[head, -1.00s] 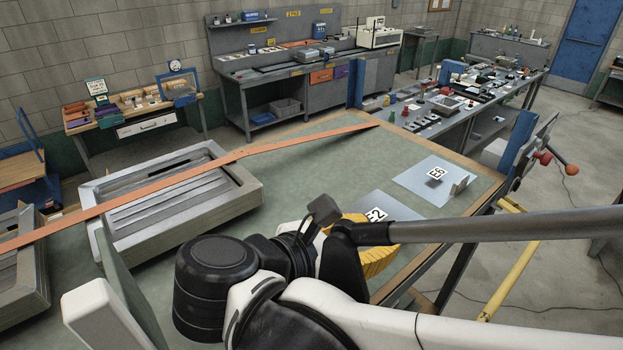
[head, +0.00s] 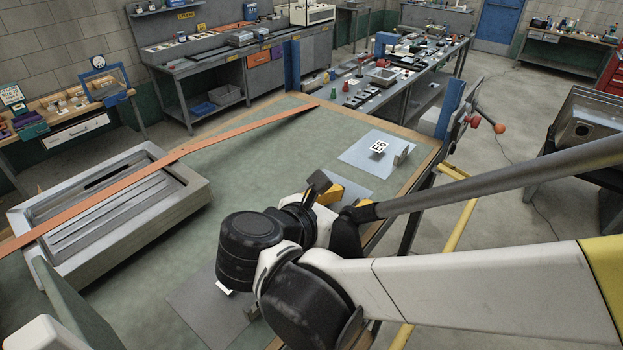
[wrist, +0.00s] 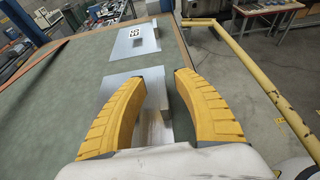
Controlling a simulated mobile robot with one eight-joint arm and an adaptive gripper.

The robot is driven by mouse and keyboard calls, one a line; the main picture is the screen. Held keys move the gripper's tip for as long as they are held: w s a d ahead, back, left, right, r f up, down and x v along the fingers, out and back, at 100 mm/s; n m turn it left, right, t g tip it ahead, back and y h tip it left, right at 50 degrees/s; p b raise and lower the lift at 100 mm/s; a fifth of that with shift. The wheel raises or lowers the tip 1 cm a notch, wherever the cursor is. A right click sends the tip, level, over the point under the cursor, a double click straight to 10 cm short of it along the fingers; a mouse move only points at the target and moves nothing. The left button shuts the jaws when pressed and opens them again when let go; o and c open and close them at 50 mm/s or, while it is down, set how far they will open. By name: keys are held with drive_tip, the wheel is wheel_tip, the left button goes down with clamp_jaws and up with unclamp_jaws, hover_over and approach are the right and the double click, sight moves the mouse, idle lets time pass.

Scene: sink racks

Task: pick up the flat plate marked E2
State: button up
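The flat grey-blue plate by my gripper (head: 345,192) lies on the green table, mostly hidden by my arm and yellow fingers in the head view. This plate (wrist: 112,84) also shows in the wrist view, under and ahead of the fingers. Its mark is hidden now; the earlier head frame shows E2 there. My gripper (wrist: 158,78) is open, its two curved yellow fingers spread apart. A pale upright block (wrist: 157,98) stands between the fingers near the plate; I cannot tell whether they touch it.
A plate marked E6 (head: 363,158) lies farther along the table (head: 265,135). Another plate (head: 205,305) lies nearer, partly behind my arm. A grey metal tray (head: 105,215) and an orange strip (head: 215,143) lie left. A yellow rail (wrist: 236,50) runs beyond the right edge.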

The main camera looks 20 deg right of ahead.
drive_tip(key=shift+s, duration=0.1)
clamp_jaws()
idle(0.3)
